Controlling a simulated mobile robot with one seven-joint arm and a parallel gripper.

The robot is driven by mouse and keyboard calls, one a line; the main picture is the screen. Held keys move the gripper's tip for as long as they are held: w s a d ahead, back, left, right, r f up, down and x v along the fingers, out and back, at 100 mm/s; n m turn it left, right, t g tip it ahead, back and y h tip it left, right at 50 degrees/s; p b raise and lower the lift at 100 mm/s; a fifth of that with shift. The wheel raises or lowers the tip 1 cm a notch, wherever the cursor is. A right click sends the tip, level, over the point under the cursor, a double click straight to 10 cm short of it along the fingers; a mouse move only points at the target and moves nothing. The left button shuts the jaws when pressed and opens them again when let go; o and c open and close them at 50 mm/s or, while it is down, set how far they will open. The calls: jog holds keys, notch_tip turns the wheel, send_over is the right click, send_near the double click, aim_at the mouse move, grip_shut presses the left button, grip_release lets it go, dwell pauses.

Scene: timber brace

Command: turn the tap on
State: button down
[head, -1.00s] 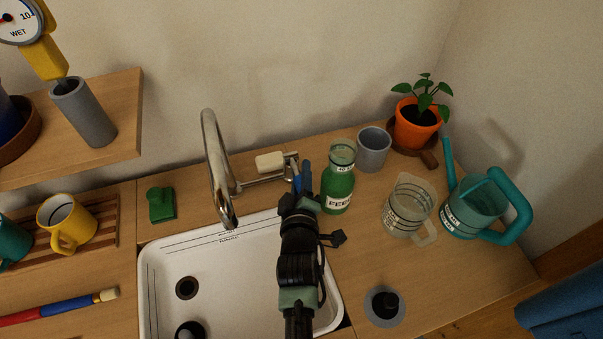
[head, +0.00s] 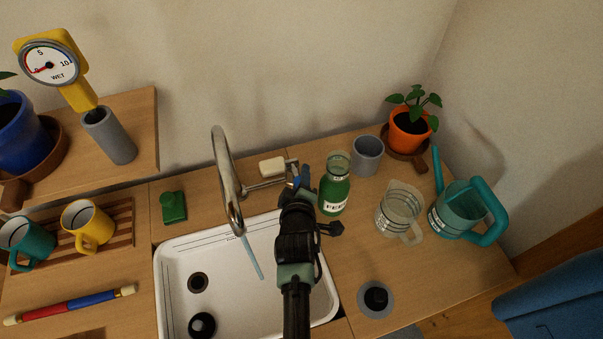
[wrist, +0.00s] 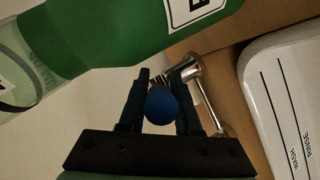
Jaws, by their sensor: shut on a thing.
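The chrome tap (head: 226,180) arches over the white sink (head: 175,275) in the head view. A pale blue stream of water (head: 251,257) falls from its spout into the sink. My gripper (wrist: 160,100) is shut on the blue tap handle (wrist: 162,106), which sits between the two fingers in the wrist view. In the head view my arm hides most of the handle; a bit of blue shows at the end of the tap's side pipe. The pipe (wrist: 205,95) shows behind the handle in the wrist view.
A green bottle (head: 334,190) stands close to the right of my gripper. A grey cup (head: 367,156), a clear jug (head: 399,213) and a teal watering can (head: 463,208) stand farther right. A soap bar (head: 272,167) lies behind the pipe.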

jog(key=c, duration=0.6)
grip_release()
jog(key=v, duration=1.3)
jog(key=shift+p, duration=0.4)
jog(key=shift+w, duration=0.1)
